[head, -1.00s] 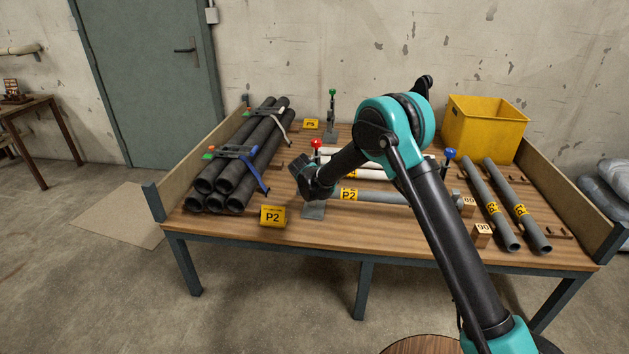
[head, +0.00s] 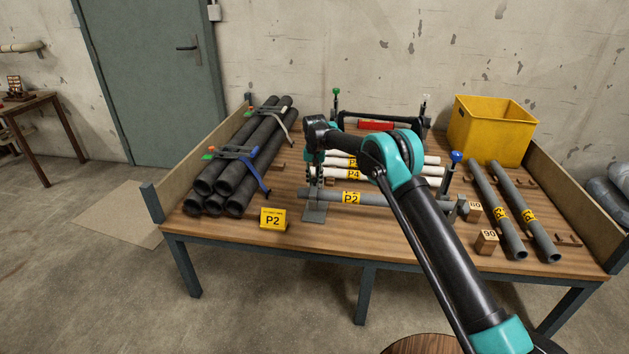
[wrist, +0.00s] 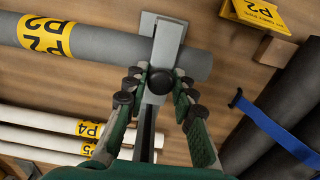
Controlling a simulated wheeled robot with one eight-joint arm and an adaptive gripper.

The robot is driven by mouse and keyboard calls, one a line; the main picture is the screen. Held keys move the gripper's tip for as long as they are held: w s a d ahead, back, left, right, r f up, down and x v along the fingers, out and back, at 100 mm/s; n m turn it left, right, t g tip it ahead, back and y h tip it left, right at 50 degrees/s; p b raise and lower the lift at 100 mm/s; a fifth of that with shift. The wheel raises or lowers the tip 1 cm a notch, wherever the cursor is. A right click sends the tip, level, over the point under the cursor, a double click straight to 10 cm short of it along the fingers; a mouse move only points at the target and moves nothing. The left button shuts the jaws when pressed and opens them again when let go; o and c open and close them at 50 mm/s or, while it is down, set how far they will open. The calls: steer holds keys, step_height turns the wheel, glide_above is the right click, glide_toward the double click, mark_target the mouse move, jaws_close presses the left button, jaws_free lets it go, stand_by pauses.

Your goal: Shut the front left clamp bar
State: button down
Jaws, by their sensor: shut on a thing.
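The front left clamp (head: 314,215) stands at the front of the table, under the left end of the grey pipe (head: 380,199) tagged P2. My gripper (head: 314,182) is over this clamp and hides most of its upper part. In the wrist view my gripper (wrist: 158,92) is shut on a dark round knob (wrist: 158,78) of the clamp bar. The grey clamp bar (wrist: 167,45) appears to cross the pipe (wrist: 105,48) near its end; whether it touches the pipe I cannot tell. The knob's red colour is not visible now.
White pipes (head: 400,168) lie behind the P2 pipe. A blue-knobbed clamp (head: 455,158) stands at its right end. Black pipes (head: 240,165) are stacked left, beside a yellow P2 sign (head: 272,219). Two grey pipes (head: 510,212) and a yellow crate (head: 490,130) are right.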

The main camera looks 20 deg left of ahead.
steer(key=shift+w+f+g, duration=0.25)
steer(key=shift+g, duration=0.15)
stand_by(0.3)
steer(key=c, duration=1.3)
jaws_free()
steer(key=shift+c, duration=0.2)
step_height(320, 180, up, 12)
steer(key=shift+w, duration=0.3)
steer(key=shift+a, duration=0.1)
steer(key=shift+w, duration=0.1)
